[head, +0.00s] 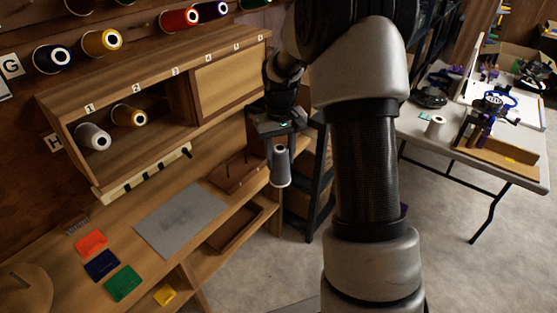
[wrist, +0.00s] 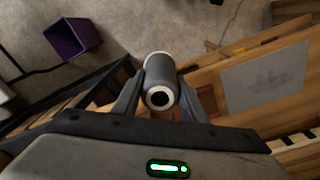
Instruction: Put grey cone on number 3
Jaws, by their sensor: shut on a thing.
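My gripper (head: 280,138) is shut on a grey cone (head: 280,168), which hangs below it in front of the shelf's right end. In the wrist view the grey cone (wrist: 165,78) sits between both fingers, with the hole in its end facing the camera. The number 3 label (head: 175,71) is on the shelf's top edge, left of my gripper. The space under number 3 shows no cone.
A wooden panel (head: 231,80) closes the shelf's right part. Below, the bench holds a grey mat (head: 180,220), coloured cards and a brown tray (head: 236,172). More spools hang on the wall above. A purple bin (wrist: 73,38) stands on the floor. A white table (head: 470,150) is at right.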

